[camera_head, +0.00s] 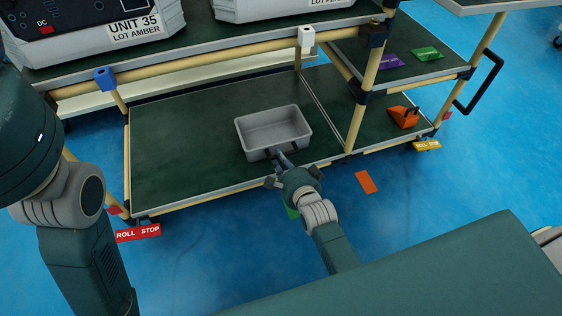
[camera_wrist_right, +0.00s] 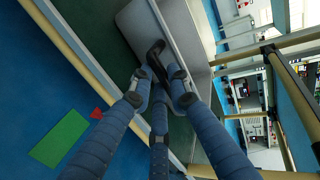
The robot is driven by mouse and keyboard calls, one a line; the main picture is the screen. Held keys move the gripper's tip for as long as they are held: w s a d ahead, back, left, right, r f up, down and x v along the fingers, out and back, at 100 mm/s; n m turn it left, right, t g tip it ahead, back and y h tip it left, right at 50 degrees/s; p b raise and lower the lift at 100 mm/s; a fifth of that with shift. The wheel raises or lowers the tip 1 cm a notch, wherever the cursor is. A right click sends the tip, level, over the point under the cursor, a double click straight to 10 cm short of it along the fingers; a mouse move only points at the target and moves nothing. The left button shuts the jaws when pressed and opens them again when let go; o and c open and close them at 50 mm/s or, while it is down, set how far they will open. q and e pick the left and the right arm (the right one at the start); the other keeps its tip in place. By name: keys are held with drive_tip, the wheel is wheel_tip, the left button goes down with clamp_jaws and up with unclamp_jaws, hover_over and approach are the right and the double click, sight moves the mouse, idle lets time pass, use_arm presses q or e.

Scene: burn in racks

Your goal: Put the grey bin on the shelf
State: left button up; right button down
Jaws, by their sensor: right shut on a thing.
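The grey bin (camera_head: 273,132) is an empty open tub over the dark green lower shelf (camera_head: 185,150) of the rack. I cannot tell whether its base touches the shelf. My right gripper (camera_head: 282,160) is at the bin's near side, shut on its rim. In the right wrist view the fingers (camera_wrist_right: 160,68) close on the rim of the bin (camera_wrist_right: 188,35), which looks tilted there because of the camera angle. My left arm shows at the left edge, but its gripper is out of view.
Heavy units (camera_head: 110,30) stand on the upper shelf (camera_head: 215,45). Tan posts (camera_head: 368,75) frame the rack. A red "ROLL STOP" tag (camera_head: 138,233) is at its front left. The lower shelf's left part is clear.

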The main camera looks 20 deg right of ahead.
drive_tip(key=c, duration=1.6)
unclamp_jaws()
drive_tip(key=shift+c, duration=0.2)
